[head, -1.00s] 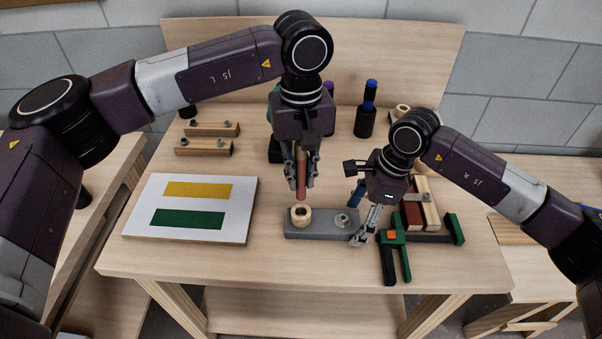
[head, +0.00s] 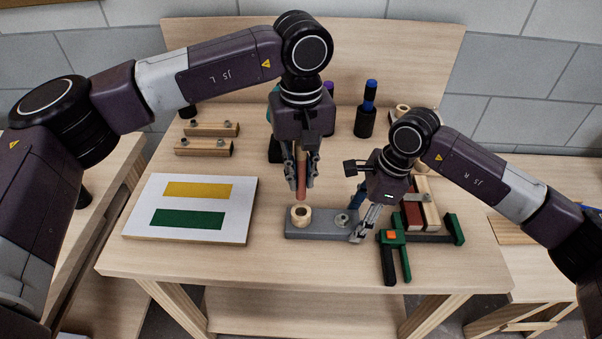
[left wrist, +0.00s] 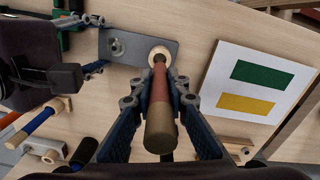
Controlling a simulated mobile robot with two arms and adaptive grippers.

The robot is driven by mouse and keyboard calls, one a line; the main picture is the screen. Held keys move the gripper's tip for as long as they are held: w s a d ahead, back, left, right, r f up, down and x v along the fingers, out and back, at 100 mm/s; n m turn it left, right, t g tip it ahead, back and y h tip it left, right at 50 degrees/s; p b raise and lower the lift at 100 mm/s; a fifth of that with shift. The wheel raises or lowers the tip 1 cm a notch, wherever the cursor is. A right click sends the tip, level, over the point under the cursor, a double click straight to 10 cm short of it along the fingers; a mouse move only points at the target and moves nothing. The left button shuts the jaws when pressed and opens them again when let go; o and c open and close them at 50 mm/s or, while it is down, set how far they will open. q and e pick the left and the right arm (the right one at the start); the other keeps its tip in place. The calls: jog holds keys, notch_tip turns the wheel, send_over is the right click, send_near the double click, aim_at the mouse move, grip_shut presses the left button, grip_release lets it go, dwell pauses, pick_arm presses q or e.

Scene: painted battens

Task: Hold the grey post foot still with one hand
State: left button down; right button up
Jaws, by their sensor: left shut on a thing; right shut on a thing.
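The grey post foot (head: 322,229) lies flat near the front middle of the table, with a pale wooden ring (head: 300,215) on its left part and a round metal fitting (head: 342,220) on its right part. My right gripper (head: 361,238) is shut on the foot's right end. My left gripper (head: 302,182) is shut on a red-brown rod (head: 301,172) with wooden ends. The rod stands about upright over the ring; whether its lower end touches the ring I cannot tell. The left wrist view also shows the rod (left wrist: 160,100), ring (left wrist: 160,56) and foot (left wrist: 118,46).
A white board (head: 190,205) with yellow and green stripes lies to the left. A green and black clamp (head: 392,240) lies close to the right of the foot. Battens with knobs (head: 205,147) lie back left; a dark bottle (head: 365,120) stands at the back.

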aim_at(302, 159)
pick_arm(q)
jog(key=shift+f, duration=0.15)
dwell(0.4)
jog(key=shift+f, duration=1.75)
jog(key=shift+f, duration=1.9)
jog(key=c, duration=1.8)
grip_release()
notch_tip(302, 159, up, 12)
